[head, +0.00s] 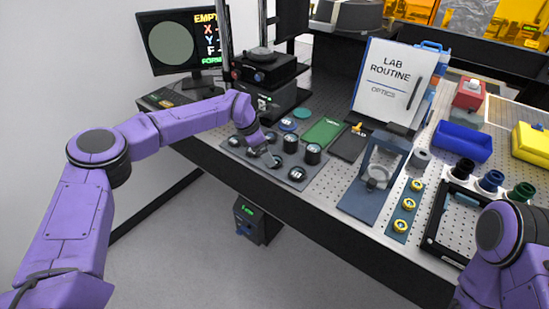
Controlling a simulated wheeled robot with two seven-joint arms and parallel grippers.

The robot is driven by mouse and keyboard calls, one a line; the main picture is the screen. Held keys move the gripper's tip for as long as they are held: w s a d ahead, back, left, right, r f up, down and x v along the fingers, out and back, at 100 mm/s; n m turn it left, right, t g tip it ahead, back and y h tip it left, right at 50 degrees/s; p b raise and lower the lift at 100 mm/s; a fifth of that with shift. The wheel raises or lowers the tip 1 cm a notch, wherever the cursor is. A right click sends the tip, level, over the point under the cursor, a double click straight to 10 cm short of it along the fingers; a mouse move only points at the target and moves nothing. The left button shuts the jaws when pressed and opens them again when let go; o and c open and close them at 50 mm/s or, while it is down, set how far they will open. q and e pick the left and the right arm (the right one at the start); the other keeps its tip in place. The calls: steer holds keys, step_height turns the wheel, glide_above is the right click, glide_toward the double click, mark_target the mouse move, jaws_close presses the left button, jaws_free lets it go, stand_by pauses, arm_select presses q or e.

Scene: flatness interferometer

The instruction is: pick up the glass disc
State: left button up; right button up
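My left gripper (269,158) reaches down over the grey mat (262,169) on the perforated table, among several black round pieces (290,142) with pale tops. Its fingertips are small and dark here, so I cannot tell whether they are open, shut or touching a piece. I cannot make out for certain which thing is the glass disc. A clear or pale round piece (378,174) shows at the grey-blue framed stand. My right arm is at the lower right; its gripper is out of view.
The instrument (266,75) and monitor (182,43) stand behind the mat. A green pad (323,132) and the lab routine sign (392,80) are to its right. Gold-topped pieces (400,226), a blue bin (462,141) and a black frame (432,238) fill the right side.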

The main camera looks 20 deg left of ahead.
arm_select(q)
steer(key=shift+w+d+f+p, duration=0.2)
steer(key=shift+d+f+p, duration=0.2)
steer(key=shift+f+p, duration=0.25)
steer(key=x, duration=0.3)
steer(key=shift+w+a+f, duration=0.1)
steer(key=shift+w+f, duration=0.1)
steer(key=shift+w, duration=0.25)
steer(key=shift+s+r, duration=0.1)
steer(key=shift+s, duration=0.05)
steer(key=shift+s+r, duration=0.1)
steer(key=c, duration=1.2)
arm_select(e)
steer(key=shift+w+r, duration=0.25)
steer(key=shift+r, duration=0.9)
